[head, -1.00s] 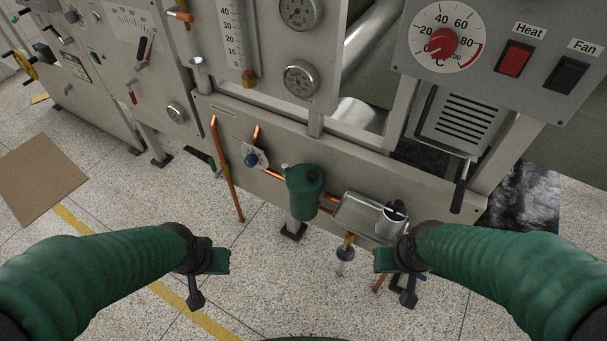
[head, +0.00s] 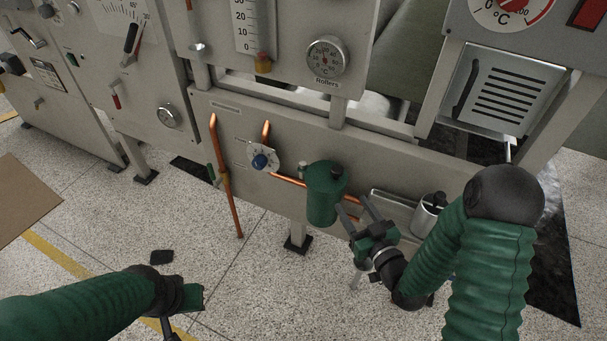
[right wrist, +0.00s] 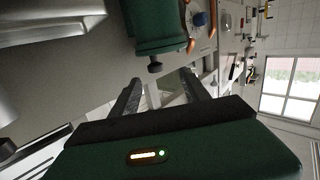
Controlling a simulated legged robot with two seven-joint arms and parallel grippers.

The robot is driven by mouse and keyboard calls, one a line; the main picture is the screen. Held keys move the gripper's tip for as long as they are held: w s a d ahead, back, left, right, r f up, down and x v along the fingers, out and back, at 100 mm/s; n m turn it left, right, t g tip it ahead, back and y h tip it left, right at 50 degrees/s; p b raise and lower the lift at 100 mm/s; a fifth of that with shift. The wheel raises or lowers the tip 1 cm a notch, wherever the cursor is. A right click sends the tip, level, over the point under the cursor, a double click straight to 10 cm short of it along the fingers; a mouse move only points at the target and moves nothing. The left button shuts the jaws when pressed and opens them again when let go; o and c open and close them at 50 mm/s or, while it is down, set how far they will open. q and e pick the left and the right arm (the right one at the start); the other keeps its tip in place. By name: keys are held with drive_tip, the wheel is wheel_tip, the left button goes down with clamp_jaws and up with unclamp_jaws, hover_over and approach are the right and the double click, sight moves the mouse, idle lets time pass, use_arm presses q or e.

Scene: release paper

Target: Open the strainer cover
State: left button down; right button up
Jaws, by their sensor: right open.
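A green canister (head: 325,195) with a dark knob at its top is mounted on the low front panel and looks like the strainer. It also shows in the right wrist view (right wrist: 155,25), with a small black knob (right wrist: 155,66) on its end. My right gripper (head: 353,207) is open and empty, its two fingers pointing up toward the canister's right side. In the right wrist view the open fingers (right wrist: 161,88) are near the black knob, with no contact that I can make out. My left gripper (head: 190,298) is low at the left, away from the machine; its jaw opening is unclear.
A metal cup-like part (head: 428,213) with a black top is right of my right gripper. Copper pipes (head: 226,185) and a blue knob (head: 259,161) are left of the canister. A slotted metal box (head: 507,90) stands at upper right. The floor at left is mostly clear.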

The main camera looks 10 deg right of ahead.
sight(341, 175)
drive_tip(key=shift+m+t, duration=0.3)
drive_tip(key=shift+t, duration=0.2)
drive_tip(key=b+x, duration=0.3)
drive_tip(key=x, duration=0.1)
drive_tip(key=d+b+x, duration=0.1)
drive_tip(key=b+x, duration=0.3)
drive_tip(key=d+b+x, duration=0.1)
drive_tip(key=b+x, duration=0.3)
drive_tip(key=shift+w+a, duration=0.1)
drive_tip(key=shift+w, duration=0.25)
drive_tip(key=x, duration=0.3)
drive_tip(key=shift+w+a+r+b, duration=0.15)
drive_tip(key=shift+w+a+b, duration=0.15)
drive_tip(key=shift+w+a, duration=0.25)
drive_tip(key=shift+d, duration=0.3)
drive_tip(key=c, duration=0.3)
use_arm(q)
drive_tip(key=s+d+x, duration=0.1)
drive_tip(key=s+x, duration=0.1)
drive_tip(key=x, duration=0.9)
drive_tip(key=shift+s+f, duration=0.3)
drive_tip(key=shift+f, duration=0.2)
use_arm(e)
drive_tip(key=shift+a, duration=0.1)
clamp_jaws()
